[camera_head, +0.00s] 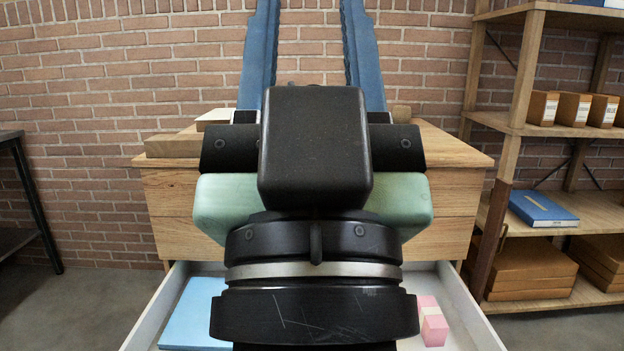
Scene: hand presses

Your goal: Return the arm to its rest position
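My gripper (309,30) is seen from behind, in the middle of the view. Its two long blue fingers point up and away in front of the brick wall, and their ends run out at the top edge. The fingers stand wide apart with only bricks showing between them, so it looks open and empty. My black wrist and the pale green gripper body hide the middle of the wooden cabinet (168,205) behind them.
A drawer (452,282) stands pulled out below, holding a light blue flat thing (193,318) and a pink block (434,328). A wooden board (172,146) lies on the cabinet top. Wooden shelves (590,205) with boxes stand right; a dark table (30,190) stands left.

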